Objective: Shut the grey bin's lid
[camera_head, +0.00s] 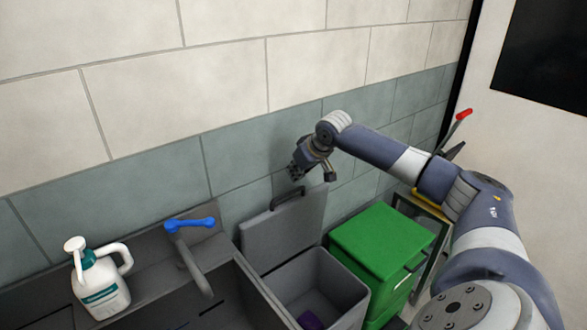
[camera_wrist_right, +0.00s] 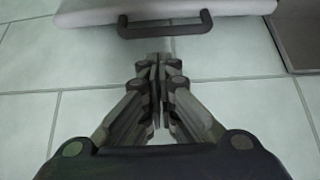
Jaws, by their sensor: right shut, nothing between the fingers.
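The grey bin (camera_head: 341,293) stands open between the sink and a green bin. Its grey lid (camera_head: 285,229) is raised, upright against the tiled wall, with a dark handle (camera_head: 288,199) along its top edge. In the right wrist view the lid (camera_wrist_right: 165,12) lies across the top, with its handle (camera_wrist_right: 165,26) just beyond the fingertips. My right gripper (camera_head: 295,173) is shut and empty, a little above the lid's handle and near the wall; its fingers show in the right wrist view (camera_wrist_right: 159,62). My left gripper is not in view.
A green bin (camera_head: 378,240) with a closed lid stands right of the grey bin. A purple thing (camera_head: 311,320) lies inside the grey bin. A sink with a blue-handled tap (camera_head: 189,224) and a white jug (camera_head: 101,285) are at left. The wall is close behind.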

